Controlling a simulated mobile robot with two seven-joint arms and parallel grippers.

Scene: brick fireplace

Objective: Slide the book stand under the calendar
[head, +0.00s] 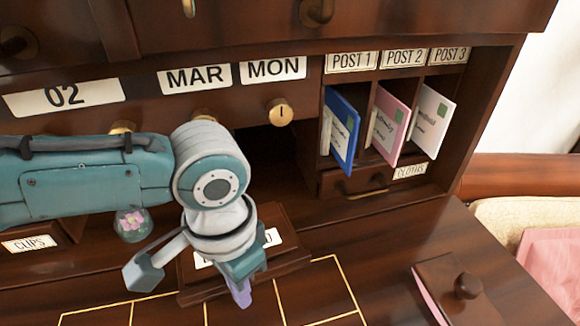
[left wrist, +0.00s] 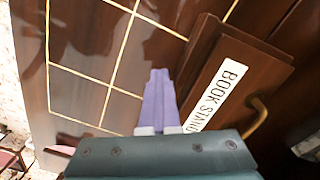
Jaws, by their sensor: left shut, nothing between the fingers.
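The book stand (head: 290,255), a dark wooden block with a white label, sits on the desk top in front of the calendar, partly hidden by my left arm. Its label and a brass handle show in the left wrist view (left wrist: 218,92). The calendar (head: 142,88) is a dark wooden panel with white 02, MAR and MON tags and brass knobs, above a dark opening. My left gripper (head: 239,292) is shut and empty, its purple fingers pointing down at the stand's front edge; they also show in the left wrist view (left wrist: 158,85). Whether they touch it is unclear.
Post slots (head: 378,125) with blue, pink and white envelopes stand to the right, above a small drawer (head: 355,181). A CLIPS drawer (head: 30,243) and a glass ball with a flower (head: 131,224) are at left. A knobbed wooden block (head: 462,290) lies front right.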

